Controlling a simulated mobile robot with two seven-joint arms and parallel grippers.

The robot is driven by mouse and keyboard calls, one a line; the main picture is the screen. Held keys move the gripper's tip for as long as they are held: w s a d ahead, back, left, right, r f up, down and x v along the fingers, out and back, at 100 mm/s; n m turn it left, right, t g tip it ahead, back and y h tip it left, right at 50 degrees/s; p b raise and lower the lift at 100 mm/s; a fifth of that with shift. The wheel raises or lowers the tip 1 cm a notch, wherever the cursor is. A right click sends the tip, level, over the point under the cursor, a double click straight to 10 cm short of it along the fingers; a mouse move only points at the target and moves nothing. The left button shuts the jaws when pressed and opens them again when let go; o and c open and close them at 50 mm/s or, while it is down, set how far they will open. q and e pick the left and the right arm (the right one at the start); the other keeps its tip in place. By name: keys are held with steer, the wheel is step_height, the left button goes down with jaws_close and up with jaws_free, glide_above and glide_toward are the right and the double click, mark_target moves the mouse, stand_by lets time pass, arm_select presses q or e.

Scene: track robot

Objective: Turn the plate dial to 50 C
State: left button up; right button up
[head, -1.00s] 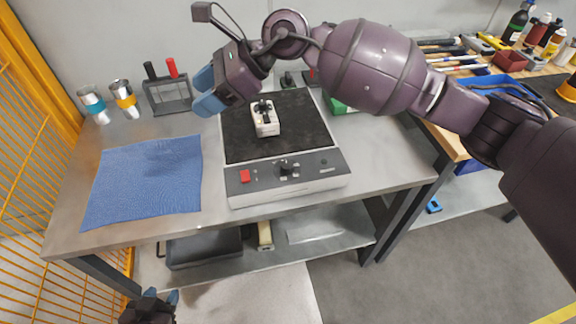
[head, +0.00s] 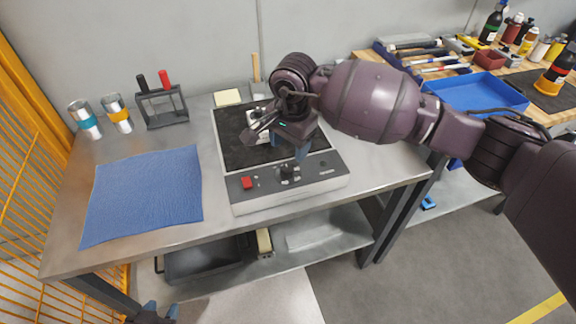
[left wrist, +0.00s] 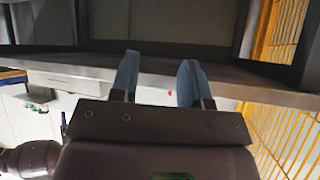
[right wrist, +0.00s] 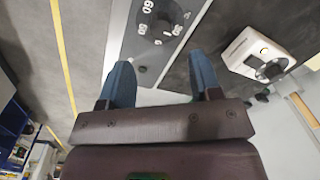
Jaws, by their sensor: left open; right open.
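The hot plate (head: 240,207) stands on the bench, with a dark top and a grey front panel. Its black dial (head: 287,172) sits mid-panel, beside a red switch (head: 248,183). In the right wrist view the dial (right wrist: 160,18) shows white numbers around it, one reading 60; its pointer setting is too small to tell. My right gripper (right wrist: 162,88) is open and empty above the plate, pointing down near the dial but apart from it. In the head view it partly hides the plate top. My left gripper (left wrist: 158,80) is open and empty, low in front of the bench.
A white device (right wrist: 258,52) with a black knob lies on the plate top, mostly hidden in the head view. A blue cloth (head: 143,195) lies left of the plate. Two banded cups (head: 85,120) and a rack (head: 163,105) stand behind it. An orange mesh fence is at the left.

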mark_target(288, 169)
steer(key=f, duration=0.6)
steer(key=shift+a+b, duration=0.2)
steer(key=shift+b, duration=0.15)
steer(key=shift+w+f, duration=0.15)
steer(key=shift+f, duration=0.7)
steer(key=shift+c, duration=0.3)
steer(key=c, duration=0.9)
